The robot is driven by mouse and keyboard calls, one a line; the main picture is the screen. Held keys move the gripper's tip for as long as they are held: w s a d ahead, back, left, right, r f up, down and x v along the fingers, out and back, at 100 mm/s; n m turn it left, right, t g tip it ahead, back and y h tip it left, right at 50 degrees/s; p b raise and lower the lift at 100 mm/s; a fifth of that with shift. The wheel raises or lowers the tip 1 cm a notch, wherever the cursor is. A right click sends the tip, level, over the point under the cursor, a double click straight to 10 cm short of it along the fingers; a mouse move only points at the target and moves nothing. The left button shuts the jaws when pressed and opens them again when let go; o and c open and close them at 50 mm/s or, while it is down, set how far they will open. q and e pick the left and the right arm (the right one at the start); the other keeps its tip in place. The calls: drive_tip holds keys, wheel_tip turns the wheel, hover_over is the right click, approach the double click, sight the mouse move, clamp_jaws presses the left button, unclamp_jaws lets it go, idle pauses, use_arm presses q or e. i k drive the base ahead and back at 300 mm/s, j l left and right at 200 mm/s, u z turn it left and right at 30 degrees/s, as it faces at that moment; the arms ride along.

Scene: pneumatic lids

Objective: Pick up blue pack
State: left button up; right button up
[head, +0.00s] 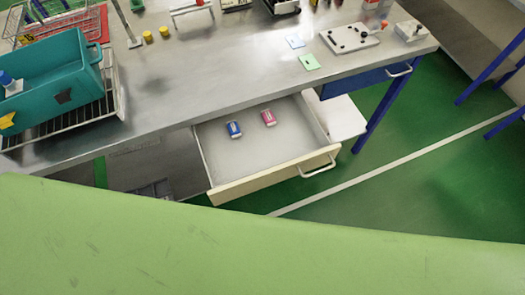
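The blue pack (234,129) is a small blue and white box lying in the open drawer (272,182) under the metal table, left of the drawer's middle. A similar pink pack (268,118) lies to its right in the same drawer, apart from it. Neither of my grippers shows in the head view. Nothing covers the blue pack.
The metal table (190,95) overhangs the drawer's back. A teal crate (60,85) stands on a rack at left. A closed blue drawer (365,82) is at right. A green surface (200,245) fills the foreground. Green floor lies open at right.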

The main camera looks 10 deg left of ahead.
sight(233, 127)
drive_tip(key=l+u, duration=0.35)
drive_tip(key=l, duration=0.2)
drive_tip(key=l+u, duration=0.35)
drive_tip(key=l, duration=0.15)
drive_tip(key=k+l+u, duration=0.15)
drive_tip(key=l+u, duration=0.2)
drive_tip(key=l, duration=0.15)
